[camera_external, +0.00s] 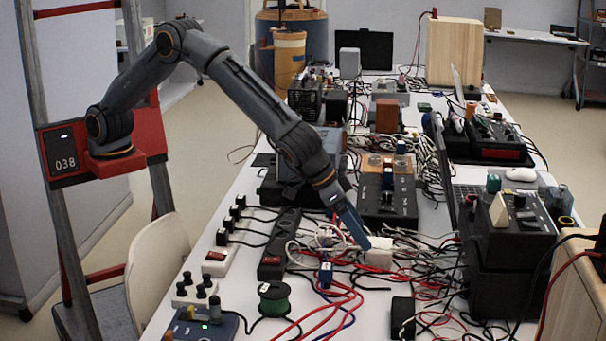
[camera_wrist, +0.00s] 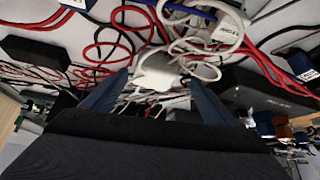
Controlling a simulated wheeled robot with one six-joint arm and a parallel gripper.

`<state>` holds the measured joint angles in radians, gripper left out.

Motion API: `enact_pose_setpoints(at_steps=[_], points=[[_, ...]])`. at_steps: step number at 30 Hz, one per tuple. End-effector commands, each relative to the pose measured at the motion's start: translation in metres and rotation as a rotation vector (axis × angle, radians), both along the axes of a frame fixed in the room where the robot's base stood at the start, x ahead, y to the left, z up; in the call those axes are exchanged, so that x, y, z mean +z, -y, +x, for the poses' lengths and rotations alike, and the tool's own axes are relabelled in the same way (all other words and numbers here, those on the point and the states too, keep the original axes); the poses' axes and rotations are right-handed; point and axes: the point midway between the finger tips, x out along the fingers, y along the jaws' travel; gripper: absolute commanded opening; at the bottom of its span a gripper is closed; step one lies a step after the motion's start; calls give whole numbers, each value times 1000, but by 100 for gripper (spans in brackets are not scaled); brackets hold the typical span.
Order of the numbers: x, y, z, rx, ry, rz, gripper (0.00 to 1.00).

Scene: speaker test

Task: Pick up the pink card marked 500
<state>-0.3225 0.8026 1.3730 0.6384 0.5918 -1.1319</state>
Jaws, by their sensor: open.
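I cannot make out a pink card marked 500 in either view. My gripper (camera_external: 362,241) points down and to the right, low over the tangle of cables on the table. In the wrist view its two blue fingers stand apart, with the gap between them (camera_wrist: 160,78) empty as far as I can tell. A pale white block (camera_external: 379,252) lies among the cables just beyond the fingertips. In the wrist view a white object (camera_wrist: 155,72) shows between and beyond the fingers, with white cables around it.
Red, white and black cables cover the table around the gripper. A black box (camera_external: 388,206) stands behind it, and stacked black devices (camera_external: 505,245) stand to the right. A power strip (camera_external: 279,246) and a green spool (camera_external: 274,299) lie to the left.

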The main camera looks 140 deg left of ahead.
Motion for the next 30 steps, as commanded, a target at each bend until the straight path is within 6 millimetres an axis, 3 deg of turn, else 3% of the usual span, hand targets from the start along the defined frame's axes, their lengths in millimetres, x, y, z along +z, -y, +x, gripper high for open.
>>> enact_pose_setpoints(at_steps=[15, 26, 30], points=[[-48, -21, 23, -2, -4, -1, 80], [-56, -26, 27, -3, -2, -1, 80], [-56, -26, 27, -3, -2, -1, 61]])
